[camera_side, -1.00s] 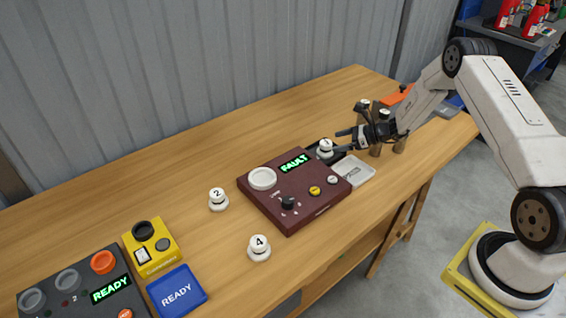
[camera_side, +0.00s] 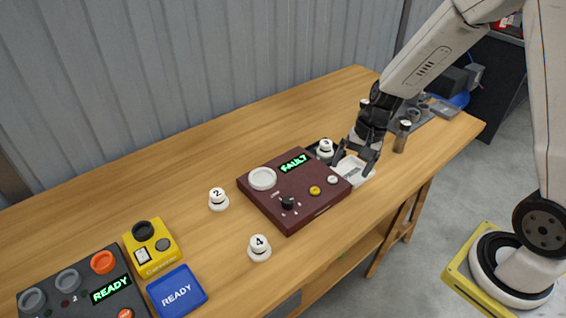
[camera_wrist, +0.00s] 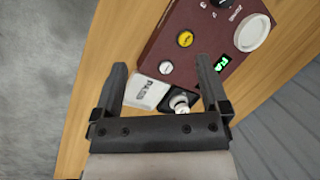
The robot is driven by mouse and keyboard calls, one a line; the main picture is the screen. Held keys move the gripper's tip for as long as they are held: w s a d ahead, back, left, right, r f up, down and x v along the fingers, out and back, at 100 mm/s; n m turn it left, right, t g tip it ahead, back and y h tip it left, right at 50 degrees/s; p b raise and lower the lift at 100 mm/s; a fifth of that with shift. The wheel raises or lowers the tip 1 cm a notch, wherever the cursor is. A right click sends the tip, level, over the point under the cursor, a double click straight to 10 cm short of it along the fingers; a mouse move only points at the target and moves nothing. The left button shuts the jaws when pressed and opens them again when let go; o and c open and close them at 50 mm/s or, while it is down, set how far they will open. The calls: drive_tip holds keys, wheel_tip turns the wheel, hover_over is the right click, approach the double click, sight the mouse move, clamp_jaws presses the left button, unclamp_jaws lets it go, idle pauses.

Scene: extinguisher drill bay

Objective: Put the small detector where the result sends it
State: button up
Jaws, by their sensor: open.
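A small white detector marked 3 (camera_side: 325,147) sits in a dark tray (camera_side: 312,150) behind the maroon tester (camera_side: 300,208); in the wrist view the detector (camera_wrist: 180,103) is there too. The tester's display (camera_side: 294,163) reads FAULT and its round white pad (camera_side: 262,178) is empty. A pale tray (camera_side: 364,172) beside the dark one reads PASS in the wrist view (camera_wrist: 148,92). My gripper (camera_side: 356,156) is open and empty, pointing down over the pale tray, right of the detector; its fingers also show in the wrist view (camera_wrist: 162,68).
White detectors marked 2 (camera_side: 218,199) and 4 (camera_side: 259,248) stand on the bench left of and before the tester. A yellow box (camera_side: 150,247), a blue READY block (camera_side: 176,291) and a dark READY panel (camera_side: 85,285) are at the left. Posts (camera_side: 401,138) stand behind my gripper.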

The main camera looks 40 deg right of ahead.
drive_tip(key=s+a+r+n+t+h, duration=0.1)
drive_tip(key=s+a+r+n+h, duration=0.1)
drive_tip(key=s+n, duration=0.6)
drive_tip(key=shift+s+a+r+n+t+h, duration=0.25)
drive_tip(key=shift+r+n+h, duration=0.35)
drive_tip(key=shift+r+n, duration=0.4)
drive_tip(key=shift+w+r, duration=0.1)
drive_tip(key=shift+w, duration=0.05)
